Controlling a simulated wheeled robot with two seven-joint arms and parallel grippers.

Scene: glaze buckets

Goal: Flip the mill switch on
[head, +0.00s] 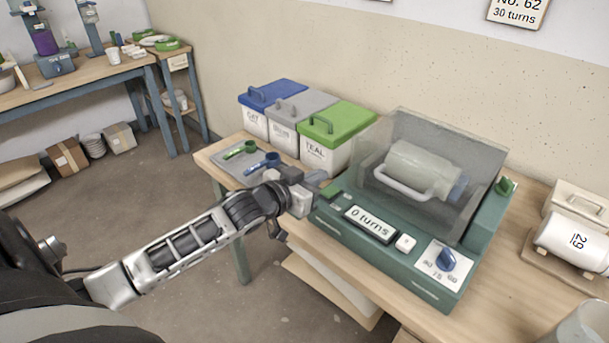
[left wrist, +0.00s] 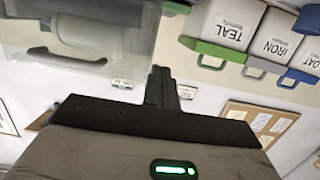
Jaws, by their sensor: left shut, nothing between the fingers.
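The green mill (head: 440,283) stands on the wooden bench, with a jar (head: 420,170) lying under its clear cover (head: 470,165). Its display (head: 370,223) reads "0 turns". A small green part (head: 331,192) sits at the left end of its top, and a white block (head: 405,243) sits right of the display. I cannot tell which is the switch, or its position. A blue knob (head: 447,260) is at the right. My left gripper (head: 318,181) is shut and empty, close beside the mill's left end; contact is unclear. Its fingers also show in the left wrist view (left wrist: 162,86). My right gripper is not in view.
Labelled buckets with blue (head: 272,94), grey (head: 298,106) and green (head: 340,122) lids stand behind my left gripper. A grey tray (head: 228,163) holds green and blue scoops.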

